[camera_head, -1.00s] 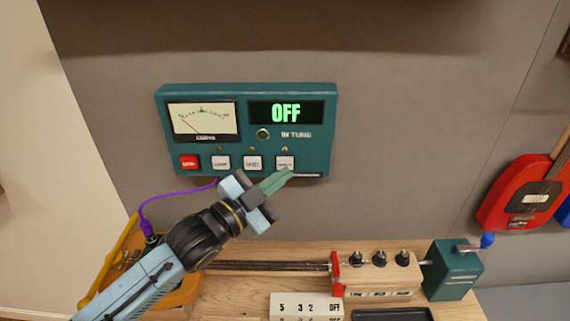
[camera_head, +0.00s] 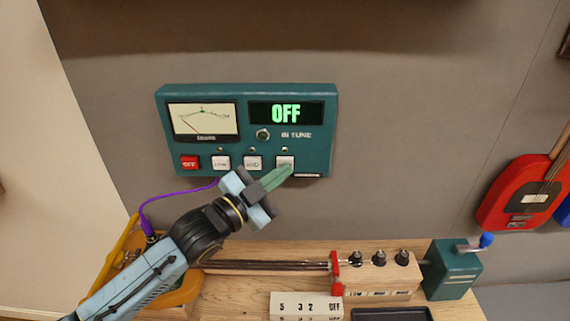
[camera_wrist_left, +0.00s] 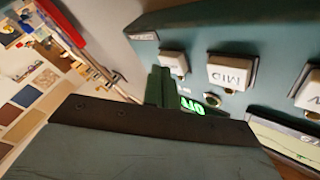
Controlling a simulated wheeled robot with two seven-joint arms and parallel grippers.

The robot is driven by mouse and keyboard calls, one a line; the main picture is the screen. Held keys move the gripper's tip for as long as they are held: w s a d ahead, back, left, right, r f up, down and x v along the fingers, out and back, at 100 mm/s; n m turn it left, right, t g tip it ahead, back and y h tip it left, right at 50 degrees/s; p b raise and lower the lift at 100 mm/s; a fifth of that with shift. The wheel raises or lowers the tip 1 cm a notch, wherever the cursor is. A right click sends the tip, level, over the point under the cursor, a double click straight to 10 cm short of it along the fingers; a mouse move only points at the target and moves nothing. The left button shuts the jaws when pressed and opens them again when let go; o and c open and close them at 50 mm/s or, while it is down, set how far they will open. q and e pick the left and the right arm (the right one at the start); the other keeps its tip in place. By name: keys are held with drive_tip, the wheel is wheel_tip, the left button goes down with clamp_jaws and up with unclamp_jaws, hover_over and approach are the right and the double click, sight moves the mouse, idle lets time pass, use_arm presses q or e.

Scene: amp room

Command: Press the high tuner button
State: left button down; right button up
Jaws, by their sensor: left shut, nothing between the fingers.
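The teal tuner box (camera_head: 322,140) is on the grey wall, with a needle meter (camera_head: 203,118) and a display (camera_head: 286,113) reading OFF in green. Along its lower edge are a red button (camera_head: 190,162) and three white ones. The rightmost white button (camera_head: 285,159) is the high one; its label is partly covered by my fingertips. My left gripper (camera_head: 287,171) is shut and empty, its green fingertips at this button's lower edge. In the left wrist view the fingers (camera_wrist_left: 158,86) are beside the high button (camera_wrist_left: 174,63), near the MID button (camera_wrist_left: 230,71). I cannot tell whether they touch.
A wooden bench (camera_head: 235,291) below holds a block with black knobs (camera_head: 378,272), a teal crank box (camera_head: 453,270) and a white numbered block (camera_head: 305,306). A purple cable (camera_head: 165,196) hangs left of my gripper. A red instrument (camera_head: 510,195) hangs at the right.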

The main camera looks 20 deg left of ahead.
use_arm(q)
drive_tip(key=shift+w+a, duration=0.1)
drive_tip(key=shift+w, duration=0.15)
drive_tip(key=shift+s, duration=0.15)
idle(0.4)
drive_tip(key=shift+s+d+p, duration=0.25)
drive_tip(key=shift+s+p, duration=0.2)
drive_tip(key=shift+s, duration=0.2)
drive_tip(key=s+p, duration=0.1)
drive_tip(key=s, duration=0.1)
drive_tip(key=s+d+p, duration=0.1)
drive_tip(key=s, duration=0.1)
drive_tip(key=shift+s+d, duration=0.2)
drive_tip(key=shift+s, duration=0.2)
drive_tip(key=shift+f, duration=0.1)
idle(0.5)
